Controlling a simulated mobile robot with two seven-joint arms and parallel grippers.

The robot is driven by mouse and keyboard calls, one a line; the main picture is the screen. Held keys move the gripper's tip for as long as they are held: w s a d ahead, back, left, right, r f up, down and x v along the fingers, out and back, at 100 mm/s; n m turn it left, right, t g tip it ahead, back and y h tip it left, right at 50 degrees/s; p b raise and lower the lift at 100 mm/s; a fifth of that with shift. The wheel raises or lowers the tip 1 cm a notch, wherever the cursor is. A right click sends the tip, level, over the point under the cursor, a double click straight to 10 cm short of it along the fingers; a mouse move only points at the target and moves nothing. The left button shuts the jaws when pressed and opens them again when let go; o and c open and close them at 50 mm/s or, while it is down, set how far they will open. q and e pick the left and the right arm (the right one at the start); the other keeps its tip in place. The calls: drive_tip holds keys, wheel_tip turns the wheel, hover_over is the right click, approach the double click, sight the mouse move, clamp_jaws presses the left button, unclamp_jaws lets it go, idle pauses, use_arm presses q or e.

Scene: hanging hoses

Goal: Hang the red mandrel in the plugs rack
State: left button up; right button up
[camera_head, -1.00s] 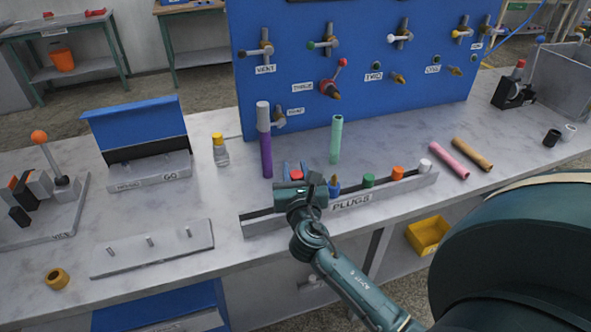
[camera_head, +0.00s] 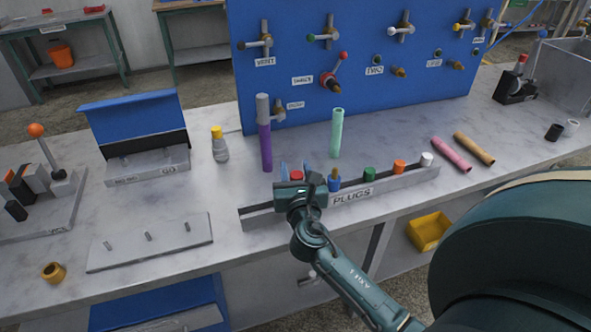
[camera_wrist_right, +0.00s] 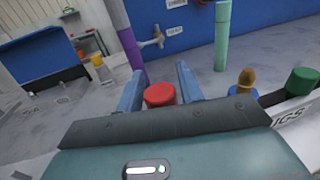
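The red mandrel shows only its round red top, in the head view (camera_head: 296,175) and in the wrist view (camera_wrist_right: 160,94). It stands at the left part of the grey plugs rack (camera_head: 262,218), in line with the other plugs. Its lower body is hidden by my right gripper, so I cannot see how it sits in the rack. My right gripper (camera_head: 295,168) has its two blue fingers apart, one on each side of the red top; narrow gaps seem to show in the wrist view (camera_wrist_right: 160,82). My left gripper is not in view.
Blue (camera_head: 335,182), green (camera_head: 369,175), orange (camera_head: 399,167) and white (camera_head: 426,160) plugs stand to the right in the rack. A purple rod (camera_head: 265,145) and a mint-green tube (camera_head: 337,133) stand behind it. The blue valve panel (camera_head: 290,55) rises at the back.

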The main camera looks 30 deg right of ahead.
drive_tip(key=shift+o, duration=1.4)
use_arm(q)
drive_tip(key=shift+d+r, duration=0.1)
use_arm(e)
drive_tip(key=shift+s+a+f, duration=0.15)
drive_tip(key=shift+s+a, duration=0.15)
drive_tip(key=shift+s, duration=0.25)
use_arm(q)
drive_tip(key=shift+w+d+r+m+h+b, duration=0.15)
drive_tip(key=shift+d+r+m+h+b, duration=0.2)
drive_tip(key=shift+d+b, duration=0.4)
use_arm(e)
drive_tip(key=v, duration=1.2)
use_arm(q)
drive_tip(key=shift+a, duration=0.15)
